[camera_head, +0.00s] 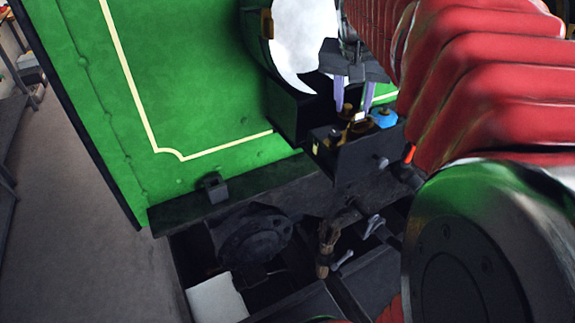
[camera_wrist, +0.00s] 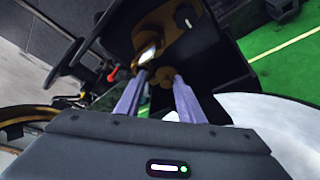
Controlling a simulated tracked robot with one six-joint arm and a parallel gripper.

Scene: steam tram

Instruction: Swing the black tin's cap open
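A black box-shaped tin (camera_head: 352,163) stands on the dark ledge in front of the green panel. Small brass parts, including an upright knob, show on its top; I cannot clearly make out which part is its cap. My gripper (camera_head: 352,108) points down over the top of the tin with its two pale purple fingers apart. In the wrist view my gripper (camera_wrist: 160,77) has its fingertips close to a small brass knob (camera_wrist: 162,76), with a gap between them. I cannot tell whether they touch it. A larger brass-brown piece (camera_wrist: 178,38) shows just beyond.
A blue cap-like part (camera_head: 383,118) sits at the tin's right. A red-tipped lever (camera_head: 410,153) is close by. The green panel (camera_head: 200,90) rises behind. An open dark bay with a round fitting (camera_head: 250,237) and a brush-like tool (camera_head: 326,250) lies below.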

